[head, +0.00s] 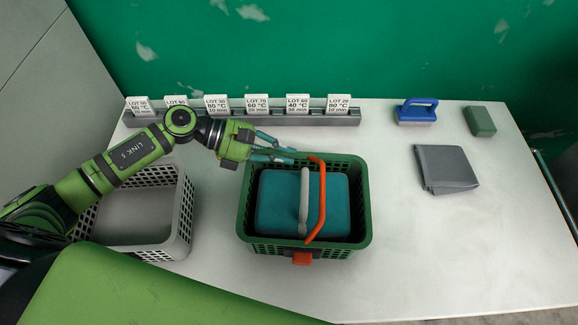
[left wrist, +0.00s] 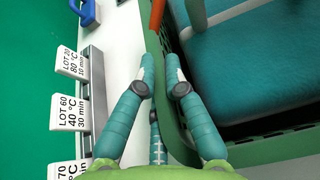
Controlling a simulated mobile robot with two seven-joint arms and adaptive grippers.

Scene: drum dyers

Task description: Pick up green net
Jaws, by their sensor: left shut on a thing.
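The green net, a green plastic basket with latticed walls (head: 364,210), stands on the white table in the middle of the head view. It holds a teal padded block (head: 275,205). An orange and a grey handle bar (head: 317,200) cross over it. My left gripper (head: 290,155) is at the basket's far left corner. In the left wrist view its teal fingers (left wrist: 161,68) are on either side of the basket's green wall (left wrist: 172,110), shut on it. My right gripper is not in view.
A grey latticed basket (head: 186,205) stands left, under my left arm. A rail with several lot cards (head: 257,104) runs behind. A blue-handled brush (head: 416,111), a green block (head: 480,121) and a grey folded cloth (head: 446,168) lie right. The front right table is clear.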

